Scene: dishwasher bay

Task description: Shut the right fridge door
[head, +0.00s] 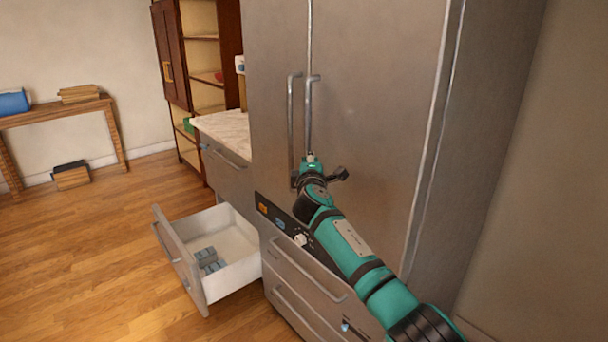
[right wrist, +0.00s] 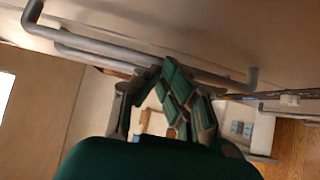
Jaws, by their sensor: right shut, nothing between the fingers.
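The right fridge door (head: 385,100) is a tall steel panel in the head view. It looks shut or nearly shut, about level with the left fridge door (head: 268,60). The right door's handle (head: 308,110) is a vertical bar beside the left door's handle (head: 291,125). My right gripper (head: 310,160) is at the lower end of the handles, in front of the doors. In the right wrist view, my right gripper (right wrist: 160,72) is shut and empty, close to the handle bars; whether it touches them I cannot tell. My left gripper is not in view.
An open lower drawer (head: 178,262) with small grey items juts out to the left of the fridge. A counter (head: 220,130) stands beside the fridge, with a wooden cabinet (head: 172,55) behind. A wall (head: 545,150) is close on the right.

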